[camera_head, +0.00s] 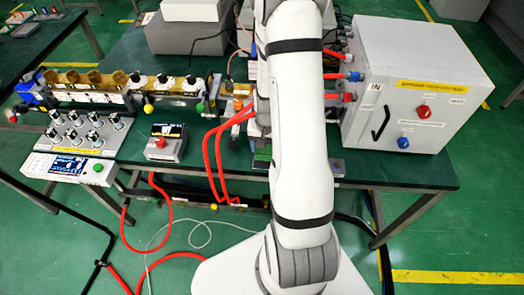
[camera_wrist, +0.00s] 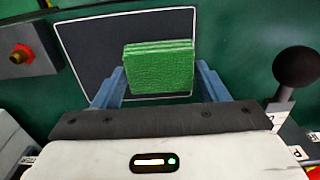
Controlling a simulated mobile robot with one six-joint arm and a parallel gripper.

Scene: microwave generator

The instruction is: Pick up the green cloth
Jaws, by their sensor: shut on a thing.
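The green cloth (camera_wrist: 158,66) is a folded, layered square block in the wrist view. My gripper (camera_wrist: 160,80) has its two blue fingers on the left and right sides of the cloth, shut on it. The cloth is over a dark panel with a white outline (camera_wrist: 85,50); I cannot tell whether it still touches the panel. In the head view a small green patch of the cloth (camera_head: 262,155) shows at the left edge of my arm, and my arm hides most of the gripper area.
A grey cabinet (camera_head: 385,60) with red and blue knobs stands right of my arm on the dark green table (camera_head: 395,172). Red cables (camera_head: 212,150) hang just left of the arm. A black ball-topped lever (camera_wrist: 297,67) stands close right of the gripper.

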